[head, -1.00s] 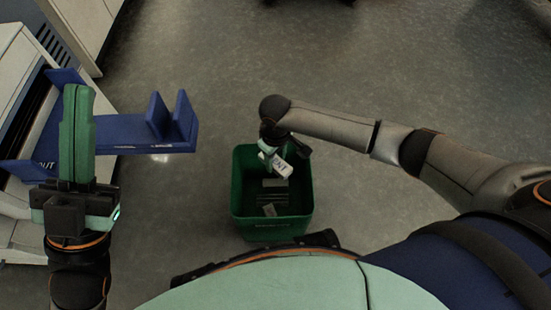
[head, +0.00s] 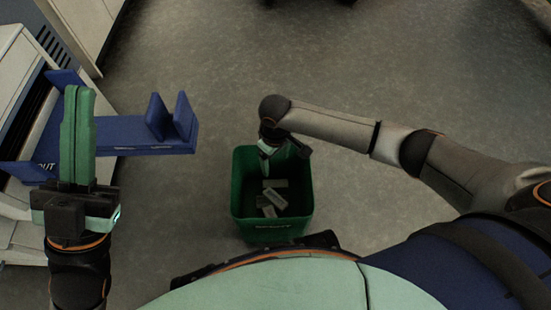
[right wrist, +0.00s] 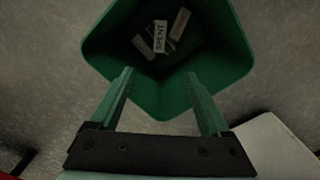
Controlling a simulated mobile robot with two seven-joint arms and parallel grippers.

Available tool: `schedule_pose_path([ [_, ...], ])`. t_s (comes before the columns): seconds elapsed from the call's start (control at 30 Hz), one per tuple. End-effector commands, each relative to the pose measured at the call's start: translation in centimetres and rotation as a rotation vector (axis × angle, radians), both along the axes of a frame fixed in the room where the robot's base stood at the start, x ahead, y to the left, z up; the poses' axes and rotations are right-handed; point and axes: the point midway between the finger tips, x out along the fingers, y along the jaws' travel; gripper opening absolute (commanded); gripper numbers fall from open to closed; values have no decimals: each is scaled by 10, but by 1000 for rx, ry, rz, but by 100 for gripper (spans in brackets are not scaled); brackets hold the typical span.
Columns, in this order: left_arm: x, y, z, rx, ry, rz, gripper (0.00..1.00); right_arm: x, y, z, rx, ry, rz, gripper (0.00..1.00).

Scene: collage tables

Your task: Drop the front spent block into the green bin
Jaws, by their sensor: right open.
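The green bin (head: 237,205) stands on the floor; its rim and wall also fill the upper middle of the right wrist view (right wrist: 222,80). My right gripper (right wrist: 158,75) is open and empty above the bin, and in the head view it is at the bin's far side (head: 268,160). A pale block (head: 275,198) lies tilted on others inside the bin. In the right wrist view a block marked SPENT (right wrist: 160,37) lies in the bin beside other blocks (right wrist: 180,23). My left gripper (head: 77,90) is upright in front of the blue holder; whether its fingers are apart is unclear.
A blue holder (head: 140,135) with upright prongs juts out from a white machine (head: 20,60) at the left. No block shows between its prongs. The grey floor around the bin is clear.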

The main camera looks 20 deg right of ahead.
Motion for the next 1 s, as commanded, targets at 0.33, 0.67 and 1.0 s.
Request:
schedule_pose_path([
  [0.33, -3, 2, 48, 14, -34, 12, 0, 1, 0, 78, 1, -3, -1, 81],
  [0.67, -2, 8, 67, 27, -56, 54, 0, 0, 0, 117, 1, -2, -1, 81],
  [1.0, -2, 7, 65, 28, -50, 53, 0, 0, 0, 119, 0, -1, -1, 81],
])
